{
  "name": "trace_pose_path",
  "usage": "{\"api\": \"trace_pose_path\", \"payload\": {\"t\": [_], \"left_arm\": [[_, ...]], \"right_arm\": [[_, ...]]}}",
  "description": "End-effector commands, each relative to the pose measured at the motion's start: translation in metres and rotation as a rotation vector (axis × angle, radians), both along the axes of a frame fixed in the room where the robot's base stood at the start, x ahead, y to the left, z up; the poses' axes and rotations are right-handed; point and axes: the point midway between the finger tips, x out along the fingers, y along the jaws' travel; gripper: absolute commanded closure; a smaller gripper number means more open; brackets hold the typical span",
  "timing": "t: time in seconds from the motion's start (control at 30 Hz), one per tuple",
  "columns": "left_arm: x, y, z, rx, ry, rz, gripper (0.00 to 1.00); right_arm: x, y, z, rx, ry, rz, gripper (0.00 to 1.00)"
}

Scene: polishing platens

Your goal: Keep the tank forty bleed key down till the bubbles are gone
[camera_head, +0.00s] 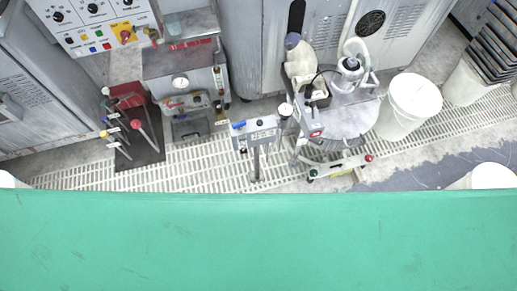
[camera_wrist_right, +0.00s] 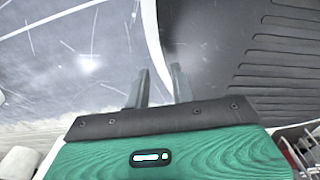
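My right gripper (camera_wrist_right: 160,72) shows in the right wrist view, with its two grey fingers apart and nothing between them. It is over a blurred grey surface, and I see no key or tank near it there. Neither gripper shows in the head view. A grey tank-like unit (camera_head: 163,62) with a round gauge (camera_head: 180,83) stands at the upper left of the head view. Small fittings (camera_head: 188,101) sit on its front below the gauge. I cannot read a forty or pick out the bleed key. I see no bubbles.
A red rack (camera_head: 127,96) with several colored-handled levers stands on a dark mat (camera_head: 142,153). A control box (camera_head: 255,133) on a post and a round platen machine (camera_head: 345,118) stand mid-right. White buckets (camera_head: 408,98) are farther right. Pale floor grating (camera_head: 205,170) lies between.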

Motion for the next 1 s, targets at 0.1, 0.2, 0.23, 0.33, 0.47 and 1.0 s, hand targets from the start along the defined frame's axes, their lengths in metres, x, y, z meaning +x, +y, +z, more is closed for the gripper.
{"api": "trace_pose_path", "payload": {"t": [0.1,0.2,0.23,0.33,0.47,1.0], "left_arm": [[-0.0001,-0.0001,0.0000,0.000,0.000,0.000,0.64],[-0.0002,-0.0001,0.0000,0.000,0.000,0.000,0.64],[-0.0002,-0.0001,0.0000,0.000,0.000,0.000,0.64],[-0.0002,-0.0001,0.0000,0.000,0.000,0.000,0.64],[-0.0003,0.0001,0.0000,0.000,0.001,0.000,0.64],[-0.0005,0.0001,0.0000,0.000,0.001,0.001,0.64]], "right_arm": [[0.0001,0.0009,0.0000,0.001,0.000,0.000,1.00],[0.0001,0.0014,0.0000,0.001,0.000,-0.001,1.00],[0.0001,0.0014,0.0000,0.001,0.000,-0.001,1.00],[0.0001,0.0014,0.0000,0.001,0.000,-0.001,1.00],[0.0000,0.0013,0.0000,0.001,0.000,-0.001,1.00],[-0.0001,0.0013,0.0000,0.001,0.000,0.000,1.00]]}}
